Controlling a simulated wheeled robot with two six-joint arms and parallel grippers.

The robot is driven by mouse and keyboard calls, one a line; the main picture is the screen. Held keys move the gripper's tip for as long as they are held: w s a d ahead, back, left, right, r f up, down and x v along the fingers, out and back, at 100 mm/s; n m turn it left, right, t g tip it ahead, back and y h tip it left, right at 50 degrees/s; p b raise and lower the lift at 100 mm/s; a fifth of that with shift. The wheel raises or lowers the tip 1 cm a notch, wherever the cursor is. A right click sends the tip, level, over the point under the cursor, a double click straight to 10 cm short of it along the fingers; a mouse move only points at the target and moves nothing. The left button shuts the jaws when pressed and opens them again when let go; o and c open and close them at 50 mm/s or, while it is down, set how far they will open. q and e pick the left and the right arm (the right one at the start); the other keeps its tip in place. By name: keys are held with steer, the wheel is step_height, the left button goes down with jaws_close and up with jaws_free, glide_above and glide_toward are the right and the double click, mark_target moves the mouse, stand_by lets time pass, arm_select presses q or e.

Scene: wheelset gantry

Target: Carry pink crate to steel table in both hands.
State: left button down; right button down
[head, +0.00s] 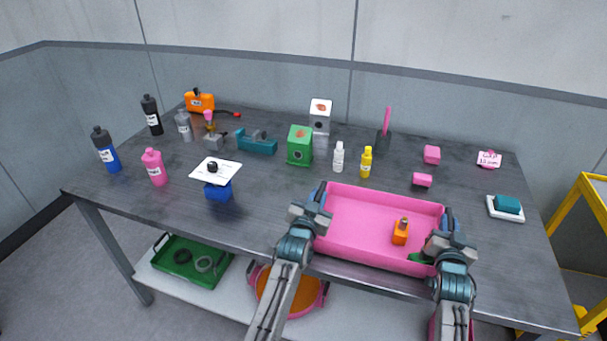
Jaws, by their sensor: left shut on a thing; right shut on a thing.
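The pink crate (366,214) is at the front edge of the dark steel table (262,196), right of the middle. It looks level; I cannot tell whether its base touches the tabletop. Inside it are an orange bottle (400,232) and a green thing (420,257), partly hidden by my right gripper. My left gripper (318,205) is shut on the crate's left end wall. My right gripper (448,236) is shut on its right end wall. The fingertips are partly hidden by the gripper bodies.
Behind the crate stand a white bottle (339,157), a yellow bottle (366,162) and a green box (300,146). A small pink block (422,180) lies right of them. A teal block on a white dish (505,208) sits at the right. A yellow frame (594,205) stands beyond the table's right edge.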

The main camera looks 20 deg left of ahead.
arm_select(q)
steer(key=shift+f, duration=0.35)
arm_select(e)
steer(key=shift+f, duration=0.3)
arm_select(q)
steer(key=c, duration=1.4)
jaws_free()
steer(key=shift+r, duration=0.1)
arm_select(e)
steer(key=c, duration=1.4)
jaws_free()
steer(key=shift+r, duration=0.1)
arm_select(q)
steer(key=shift+o, duration=0.2)
arm_select(e)
steer(key=shift+o, duration=0.2)
arm_select(q)
steer(key=shift+s, duration=0.1)
arm_select(e)
steer(key=shift+s, duration=0.1)
arm_select(q)
steer(key=s, duration=1.2)
arm_select(e)
steer(key=s, duration=1.2)
arm_select(q)
steer(key=shift+a, duration=0.1)
arm_select(e)
steer(key=shift+a, duration=0.1)
